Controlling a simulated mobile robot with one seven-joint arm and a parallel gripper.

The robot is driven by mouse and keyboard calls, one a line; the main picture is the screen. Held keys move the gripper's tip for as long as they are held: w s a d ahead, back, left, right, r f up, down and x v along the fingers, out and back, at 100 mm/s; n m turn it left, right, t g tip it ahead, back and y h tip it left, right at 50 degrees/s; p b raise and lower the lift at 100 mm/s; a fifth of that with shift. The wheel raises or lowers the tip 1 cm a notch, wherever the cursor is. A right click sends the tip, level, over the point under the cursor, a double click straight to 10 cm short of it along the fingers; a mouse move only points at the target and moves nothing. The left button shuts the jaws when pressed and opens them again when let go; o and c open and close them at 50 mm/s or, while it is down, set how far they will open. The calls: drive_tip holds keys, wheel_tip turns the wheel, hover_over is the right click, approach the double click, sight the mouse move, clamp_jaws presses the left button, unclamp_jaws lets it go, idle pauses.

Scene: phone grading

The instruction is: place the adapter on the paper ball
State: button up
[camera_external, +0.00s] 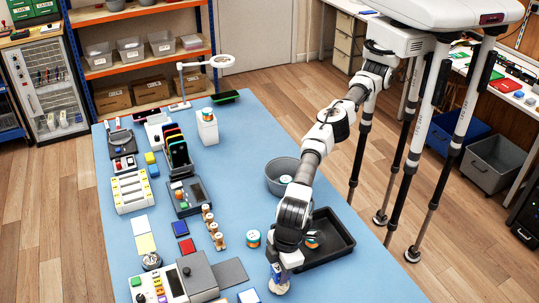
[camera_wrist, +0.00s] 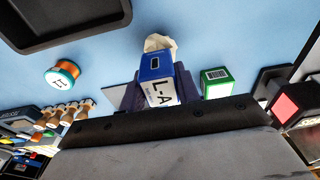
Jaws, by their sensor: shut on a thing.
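My gripper (camera_wrist: 158,92) is shut on the adapter (camera_wrist: 163,92), a small blue and white block with "L-A" lettering and a dark port on its blue end. The adapter also shows in the external view as a small blue patch (camera_external: 275,269) under my wrist, near the table's front edge. The paper ball (camera_wrist: 160,43), crumpled and cream-coloured, shows just past the adapter's blue end, which partly hides it. In the external view the paper ball (camera_external: 280,288) is a pale lump right below my gripper. I cannot tell whether the adapter touches it.
A green box with a barcode (camera_wrist: 217,82) is close on the right of the adapter in the wrist view. A teal and orange roll (camera_external: 253,239), wooden pegs (camera_external: 214,229) and a black tray (camera_external: 346,246) are nearby. A grey bin (camera_external: 276,183) is farther back.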

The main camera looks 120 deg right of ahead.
drive_tip(key=shift+f, duration=0.45)
drive_tip(key=shift+f+b, duration=0.2)
drive_tip(key=shift+b, duration=0.1)
drive_tip(key=o, duration=1)
drive_tip(key=shift+c, duration=0.2)
drive_tip(key=shift+r, duration=0.1)
drive_tip(key=shift+r+p, duration=0.25)
drive_tip(key=shift+p, duration=0.1)
drive_tip(key=r+b, duration=0.1)
drive_tip(key=r, duration=0.3)
drive_tip(key=s+r+b, duration=0.1)
drive_tip(key=r, duration=0.2)
drive_tip(key=r+b, duration=0.1)
drive_tip(key=r, duration=0.3)
drive_tip(key=shift+s+r+b, duration=0.2)
drive_tip(key=shift+r+b, duration=0.1)
drive_tip(key=shift+r, duration=0.05)
